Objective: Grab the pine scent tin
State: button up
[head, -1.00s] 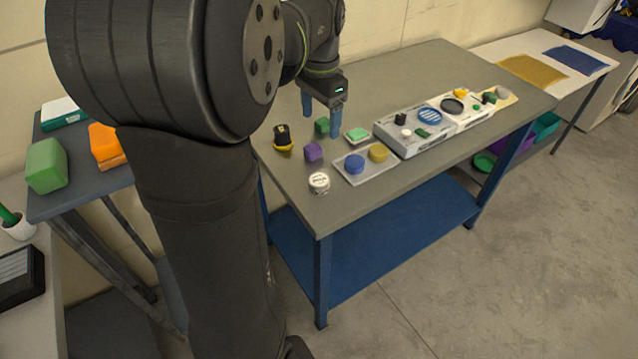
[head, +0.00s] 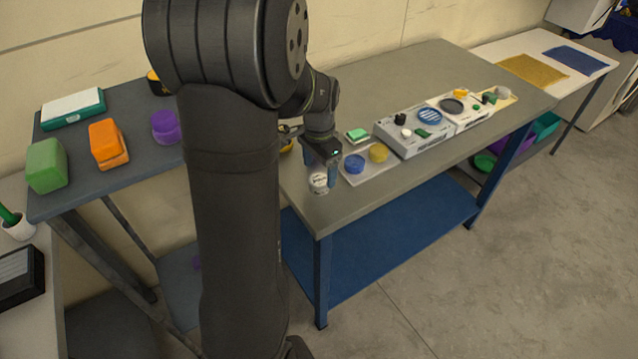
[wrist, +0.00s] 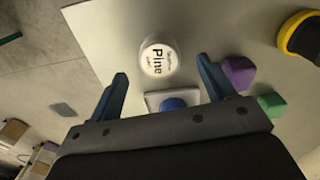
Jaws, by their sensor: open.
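The pine scent tin (wrist: 159,57) is a round white tin with "Pine" on its lid. It shows in the wrist view just beyond my fingertips, roughly centred between them. In the head view the tin (head: 318,184) stands near the front left edge of the grey workbench (head: 340,206), partly covered by my fingers. My gripper (head: 323,172) is low over the tin, open and empty; its blue fingers (wrist: 162,70) are spread apart in the wrist view. I cannot tell whether a finger touches the tin.
A tray (head: 368,174) with a blue disc (head: 354,163) and a yellow disc (head: 378,153) lies close to the right. A purple block (wrist: 238,72), a green block (wrist: 271,104) and a black-and-yellow object (wrist: 301,37) are nearby in the wrist view. The front edge is close.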

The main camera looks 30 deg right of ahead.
aim_at(318, 180)
jog(key=f, duration=0.4)
jog(key=shift+a, duration=0.25)
jog(key=c, duration=1.1)
jog(key=shift+o, duration=0.2)
